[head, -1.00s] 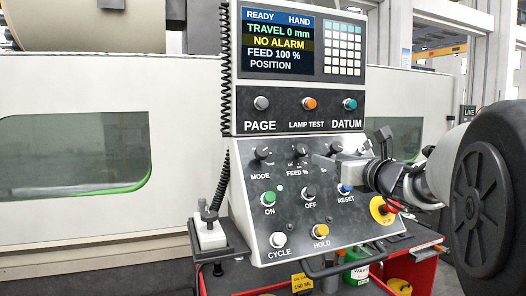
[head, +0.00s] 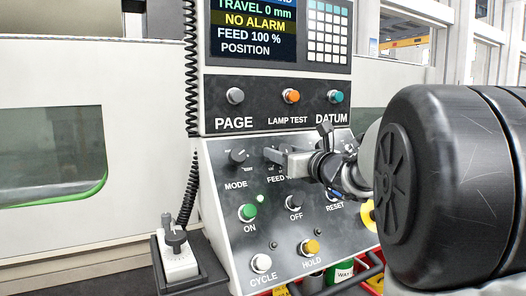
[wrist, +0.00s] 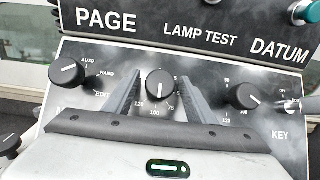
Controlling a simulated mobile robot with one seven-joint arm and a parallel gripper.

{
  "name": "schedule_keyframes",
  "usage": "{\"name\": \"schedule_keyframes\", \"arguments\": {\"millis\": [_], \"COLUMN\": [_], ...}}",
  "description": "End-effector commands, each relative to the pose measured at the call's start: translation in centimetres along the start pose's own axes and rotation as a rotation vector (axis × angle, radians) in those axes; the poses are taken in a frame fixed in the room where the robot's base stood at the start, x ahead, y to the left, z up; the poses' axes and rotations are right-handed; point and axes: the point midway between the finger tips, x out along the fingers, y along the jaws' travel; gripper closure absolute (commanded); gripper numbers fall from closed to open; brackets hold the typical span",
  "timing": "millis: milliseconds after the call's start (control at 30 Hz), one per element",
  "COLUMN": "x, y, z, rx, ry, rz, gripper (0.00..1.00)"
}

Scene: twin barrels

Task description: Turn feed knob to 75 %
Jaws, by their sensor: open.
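The feed knob (wrist: 158,84) is a round black knob with a white line that points down at the 100 mark; the 75 mark lies to the lower right and 120 to the lower left. My gripper (wrist: 162,80) is open, with one finger on each side of the knob; I cannot tell whether they touch it. In the head view my gripper (head: 277,159) is at the panel and covers much of the knob and its label. The display (head: 255,32) reads FEED 100 %, TRAVEL 0 mm and NO ALARM.
The mode knob (wrist: 66,72) is left of my fingers and another black knob (wrist: 243,96) is close on the right. Below are the green ON button (head: 249,212), the OFF button (head: 295,201) and the orange HOLD button (head: 310,247). A coiled cable (head: 190,80) hangs along the panel's left edge.

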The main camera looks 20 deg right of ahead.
Motion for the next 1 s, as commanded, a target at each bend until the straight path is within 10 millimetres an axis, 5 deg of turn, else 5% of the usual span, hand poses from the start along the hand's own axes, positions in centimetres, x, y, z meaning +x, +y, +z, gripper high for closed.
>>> {"name": "schedule_keyframes", "arguments": {"millis": [200, 467, 1000], "x": [0.01, 0.01, 0.04], "y": [0.02, 0.03, -0.13], "z": [-0.01, 0.0, -0.12], "rx": [0.0, 0.0, -0.141], "ry": [0.0, 0.0, -0.001], "rz": [0.0, 0.001, 0.109], "gripper": [0.49, 0.9, 0.9]}}
